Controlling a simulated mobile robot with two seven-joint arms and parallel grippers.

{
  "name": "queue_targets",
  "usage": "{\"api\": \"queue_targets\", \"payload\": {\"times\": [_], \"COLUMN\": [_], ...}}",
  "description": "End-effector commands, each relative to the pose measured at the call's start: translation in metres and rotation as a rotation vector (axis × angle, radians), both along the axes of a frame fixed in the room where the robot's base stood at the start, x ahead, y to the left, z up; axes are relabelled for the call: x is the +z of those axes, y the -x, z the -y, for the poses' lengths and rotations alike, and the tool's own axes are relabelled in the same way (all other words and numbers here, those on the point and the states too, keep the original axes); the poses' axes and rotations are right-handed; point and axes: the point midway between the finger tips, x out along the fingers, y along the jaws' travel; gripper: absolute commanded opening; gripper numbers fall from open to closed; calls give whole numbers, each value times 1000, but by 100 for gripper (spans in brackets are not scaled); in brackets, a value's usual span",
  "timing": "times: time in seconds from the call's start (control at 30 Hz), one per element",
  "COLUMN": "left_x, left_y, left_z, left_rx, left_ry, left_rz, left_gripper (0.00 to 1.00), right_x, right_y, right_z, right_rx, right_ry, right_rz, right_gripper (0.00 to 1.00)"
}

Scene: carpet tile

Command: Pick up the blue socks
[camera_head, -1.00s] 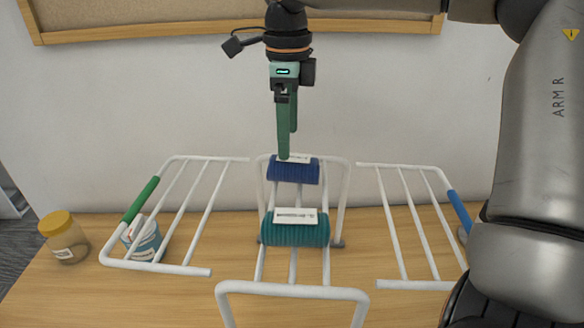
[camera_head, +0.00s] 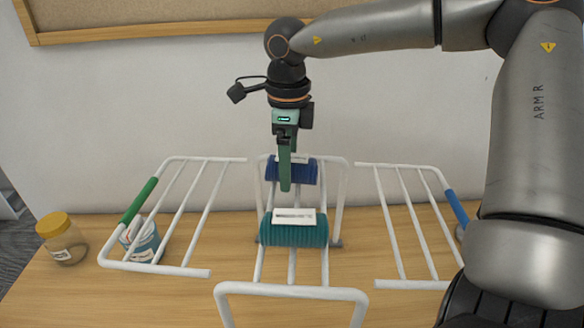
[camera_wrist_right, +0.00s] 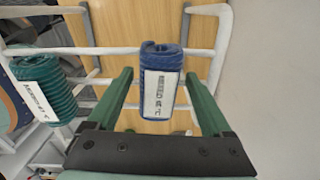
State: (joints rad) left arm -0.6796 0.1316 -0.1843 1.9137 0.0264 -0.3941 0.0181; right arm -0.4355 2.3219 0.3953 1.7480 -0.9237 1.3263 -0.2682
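The blue socks (camera_head: 303,173) are a rolled, ribbed bundle with a white label, lying on the white wire rack at the back. In the right wrist view the blue socks (camera_wrist_right: 161,80) lie between and beyond the two green fingers. My right gripper (camera_head: 285,188) points down over them, its fingers hiding part of them in the head view. In the right wrist view the right gripper (camera_wrist_right: 160,85) is open, with a finger on each side of the bundle and no clear contact. My left gripper is not in view.
A teal sock roll (camera_head: 293,235) with a white label lies on the rack (camera_head: 290,289) in front. White side racks stand left and right. A yellow-lidded jar (camera_head: 62,240) and a blue-white tub (camera_head: 141,240) are at the left. A wall is close behind.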

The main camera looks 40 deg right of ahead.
Motion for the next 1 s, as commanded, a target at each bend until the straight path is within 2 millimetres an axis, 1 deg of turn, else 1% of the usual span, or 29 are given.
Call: {"api": "queue_targets", "payload": {"times": [0.03, 0.07, 0.67, 0.87, 1.0], "left_x": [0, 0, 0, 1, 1], "left_y": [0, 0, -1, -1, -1], "left_z": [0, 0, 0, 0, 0], "left_rx": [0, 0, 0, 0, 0], "left_ry": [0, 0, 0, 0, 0], "left_rz": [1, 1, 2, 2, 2], "left_gripper": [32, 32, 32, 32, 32], "right_x": [0, 0, 1, 1, 5], "right_y": [0, 0, 0, 0, -1], "right_z": [0, 0, 0, 0, 0], "right_rx": [0, 0, 0, 0, 0], "right_ry": [0, 0, 1, 0, 1], "right_rz": [0, 0, 1, 1, 2], "right_gripper": [77, 74, 7, 6, 6]}}
